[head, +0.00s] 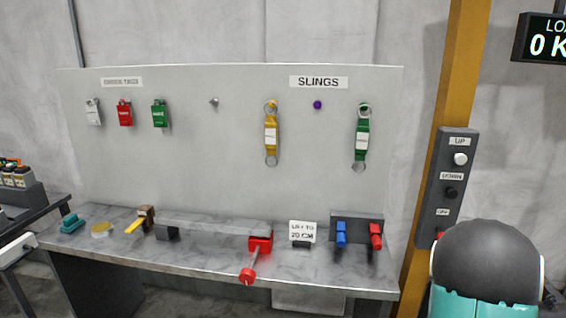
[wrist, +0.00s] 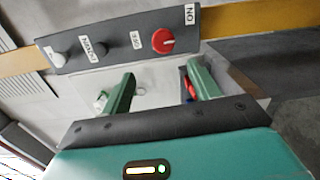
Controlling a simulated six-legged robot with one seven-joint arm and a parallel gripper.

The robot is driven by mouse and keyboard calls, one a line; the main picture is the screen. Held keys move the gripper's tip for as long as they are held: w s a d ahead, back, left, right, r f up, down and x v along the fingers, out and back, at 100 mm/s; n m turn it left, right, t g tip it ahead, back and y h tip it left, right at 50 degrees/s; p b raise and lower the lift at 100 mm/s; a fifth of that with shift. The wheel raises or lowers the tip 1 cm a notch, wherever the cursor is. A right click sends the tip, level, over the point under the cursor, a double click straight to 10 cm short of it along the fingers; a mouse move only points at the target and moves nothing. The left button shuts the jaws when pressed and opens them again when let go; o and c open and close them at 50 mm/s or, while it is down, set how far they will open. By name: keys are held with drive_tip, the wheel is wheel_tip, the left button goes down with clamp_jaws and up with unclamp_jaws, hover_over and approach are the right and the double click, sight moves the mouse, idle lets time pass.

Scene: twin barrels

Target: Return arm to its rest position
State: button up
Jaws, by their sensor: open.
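My gripper (wrist: 160,84) shows in the wrist view with its two green fingers spread apart and nothing held between them. Beyond the fingertips is a dark control box (wrist: 115,44), seen sideways, with a red knob (wrist: 163,41). The fingers appear apart from the box. In the head view my arm (head: 487,265) shows as a dark dome and teal shell at the lower right, in front of the lower end of the same control box (head: 458,180). The gripper itself is not visible in the head view.
The box hangs on a yellow post (head: 462,60). A workbench (head: 200,255) with a red-handled clamp (head: 255,255) and blue and red items stands left of my arm. A pegboard (head: 230,150) behind holds tags and slings. A load display (head: 540,40) hangs upper right.

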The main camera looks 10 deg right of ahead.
drive_tip(key=s+a+r+m+g, duration=0.1)
drive_tip(key=a+r+m+g, duration=0.1)
drive_tip(key=a+r+m, duration=0.3)
drive_tip(key=a+m+g+y, duration=0.1)
drive_tip(key=a+m, duration=0.1)
drive_tip(key=a, duration=0.5)
drive_tip(key=s+a+r+m+g, duration=0.1)
drive_tip(key=a+r+m+g, duration=0.1)
drive_tip(key=a+r+m, duration=0.3)
drive_tip(key=s+a+f+m+g+y, duration=0.1)
drive_tip(key=s+a+m+g+y, duration=0.2)
drive_tip(key=s+a, duration=1.7)
drive_tip(key=a+g+y, duration=0.1)
drive_tip(key=g, duration=0.2)
drive_tip(key=shift+a+y, duration=0.3)
drive_tip(key=shift+y, duration=0.1)
drive_tip(key=c, duration=0.5)
drive_tip(key=shift+d, duration=0.15)
drive_tip(key=shift+c, duration=0.2)
